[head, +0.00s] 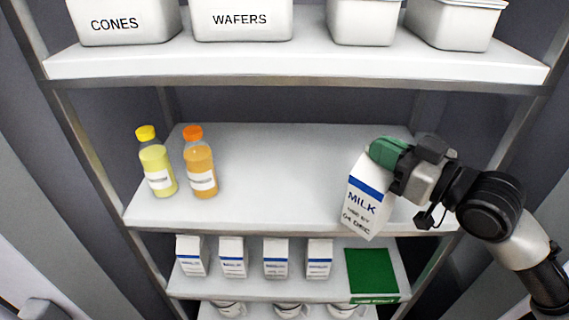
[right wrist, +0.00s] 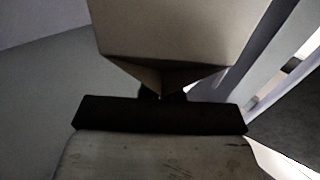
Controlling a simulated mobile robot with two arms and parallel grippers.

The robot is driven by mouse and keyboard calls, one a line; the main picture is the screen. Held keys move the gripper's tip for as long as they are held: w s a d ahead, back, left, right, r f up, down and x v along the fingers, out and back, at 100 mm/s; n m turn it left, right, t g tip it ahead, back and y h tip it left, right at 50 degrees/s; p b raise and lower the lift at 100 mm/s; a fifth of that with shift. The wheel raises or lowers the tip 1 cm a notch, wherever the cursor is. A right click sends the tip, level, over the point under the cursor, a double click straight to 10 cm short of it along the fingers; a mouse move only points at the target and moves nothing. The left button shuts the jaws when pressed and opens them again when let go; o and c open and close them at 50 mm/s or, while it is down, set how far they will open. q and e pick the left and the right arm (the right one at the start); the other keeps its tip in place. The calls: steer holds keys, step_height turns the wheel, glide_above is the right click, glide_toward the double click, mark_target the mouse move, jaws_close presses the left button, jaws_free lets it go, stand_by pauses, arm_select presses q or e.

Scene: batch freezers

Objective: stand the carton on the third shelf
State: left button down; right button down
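The milk carton (head: 364,205) is white with a blue band and reads "MILK". It is tilted, in front of the right part of the bottle shelf (head: 265,165). My right gripper (head: 386,154) is shut on its upper part. In the right wrist view the carton (right wrist: 175,35) shows as a shaded block beyond the dark gripper edge (right wrist: 160,114). One shelf down, several similar cartons (head: 276,256) stand upright in a row. A green mat (head: 371,270) lies bare to their right. My left gripper is not in view.
A yellow bottle (head: 156,166) and an orange bottle (head: 200,165) stand at the left of the bottle shelf; its middle is clear. White bins (head: 242,20) fill the shelf above. Cups (head: 290,309) show at the bottom. A rack post (head: 495,150) stands at the right.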

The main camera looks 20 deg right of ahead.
steer(key=f+x, duration=0.3)
steer(key=x, duration=1.4)
steer(key=shift+w+f, duration=0.15)
steer(key=shift+a, duration=0.1)
steer(key=shift+f, duration=0.15)
steer(key=c, duration=1.3)
jaws_free()
